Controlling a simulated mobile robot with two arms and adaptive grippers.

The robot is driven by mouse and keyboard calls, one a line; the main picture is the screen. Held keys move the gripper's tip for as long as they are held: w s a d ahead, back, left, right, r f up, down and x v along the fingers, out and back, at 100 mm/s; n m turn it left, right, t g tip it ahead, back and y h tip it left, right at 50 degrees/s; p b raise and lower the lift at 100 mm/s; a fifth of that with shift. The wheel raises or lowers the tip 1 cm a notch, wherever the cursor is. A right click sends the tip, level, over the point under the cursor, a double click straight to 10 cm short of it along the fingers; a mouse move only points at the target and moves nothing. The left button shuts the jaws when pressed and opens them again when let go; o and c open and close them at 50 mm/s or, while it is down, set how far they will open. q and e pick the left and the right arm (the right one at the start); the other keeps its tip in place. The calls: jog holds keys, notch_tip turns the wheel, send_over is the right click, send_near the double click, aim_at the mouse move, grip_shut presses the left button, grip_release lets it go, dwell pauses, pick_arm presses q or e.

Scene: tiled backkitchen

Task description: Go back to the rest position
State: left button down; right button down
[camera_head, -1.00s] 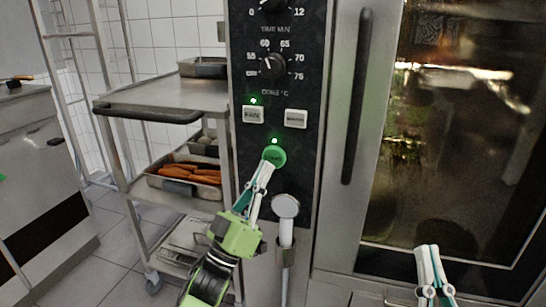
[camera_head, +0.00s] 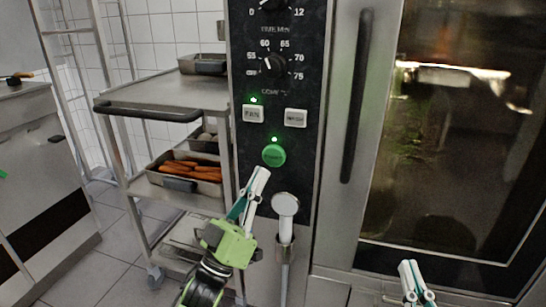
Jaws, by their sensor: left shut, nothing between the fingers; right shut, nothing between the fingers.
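My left gripper (camera_head: 262,176) is shut and empty, just below and left of the round green button (camera_head: 274,155) on the oven's control panel (camera_head: 285,90). It looks apart from the button. My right gripper (camera_head: 408,266) is shut and empty, low in front of the glass oven door (camera_head: 450,130). Green lights show above the green button and above the FAN button (camera_head: 253,115).
A steel trolley (camera_head: 165,97) stands left of the oven, with a tray of carrots (camera_head: 190,169) on a lower shelf. A hand shower (camera_head: 286,206) hangs below the panel. The oven door handle (camera_head: 357,95) is vertical. A counter (camera_head: 30,130) is at far left.

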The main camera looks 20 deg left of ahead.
dwell(0.4)
